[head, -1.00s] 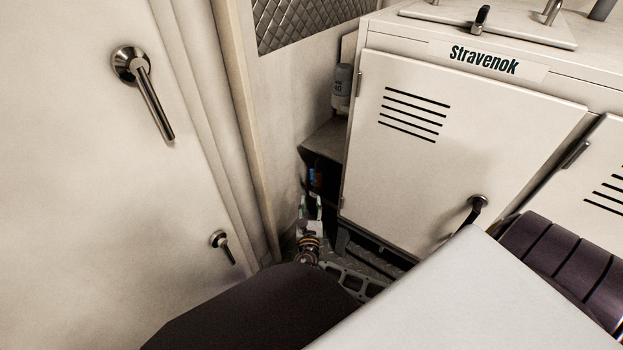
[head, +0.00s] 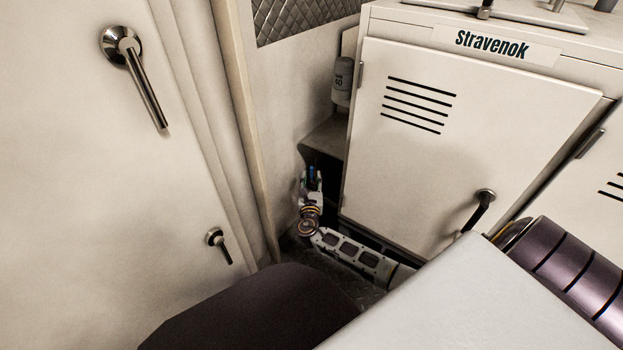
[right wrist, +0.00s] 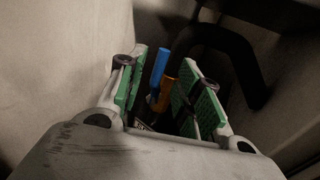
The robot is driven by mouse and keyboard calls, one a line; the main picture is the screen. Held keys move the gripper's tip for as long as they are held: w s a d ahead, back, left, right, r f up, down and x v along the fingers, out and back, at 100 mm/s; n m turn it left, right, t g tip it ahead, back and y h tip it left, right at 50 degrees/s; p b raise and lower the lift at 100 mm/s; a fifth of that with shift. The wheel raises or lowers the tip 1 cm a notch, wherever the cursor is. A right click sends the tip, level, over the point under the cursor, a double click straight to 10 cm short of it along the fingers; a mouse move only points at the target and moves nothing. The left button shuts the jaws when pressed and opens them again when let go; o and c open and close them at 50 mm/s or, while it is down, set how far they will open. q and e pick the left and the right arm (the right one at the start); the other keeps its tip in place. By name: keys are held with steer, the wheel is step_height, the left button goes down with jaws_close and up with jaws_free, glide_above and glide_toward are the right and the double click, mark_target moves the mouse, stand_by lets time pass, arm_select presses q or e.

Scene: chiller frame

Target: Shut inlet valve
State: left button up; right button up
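My right gripper (head: 311,185) is low in the dark gap left of the Stravenok cabinet. In the right wrist view its two green-padded fingers (right wrist: 160,95) are spread apart. A blue handle (right wrist: 160,65) and an orange handle (right wrist: 166,92) show between and just beyond the fingers, with no clear contact. The blue handle also shows in the head view (head: 312,173). I cannot tell which one is the inlet valve; their lower parts are in shadow. My left gripper is not in view.
The cabinet door (head: 430,150) with a black handle (head: 484,205) is closed, right of my arm. A wall door (head: 90,160) with two lever handles stands left. A thick black curved pipe (right wrist: 235,55) passes beyond the fingers. A grey bottle (head: 342,82) sits above the gap.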

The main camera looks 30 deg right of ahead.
mark_target(312, 176)
steer(key=shift+b+x, duration=0.35)
steer(key=shift+x, duration=1)
jaws_close()
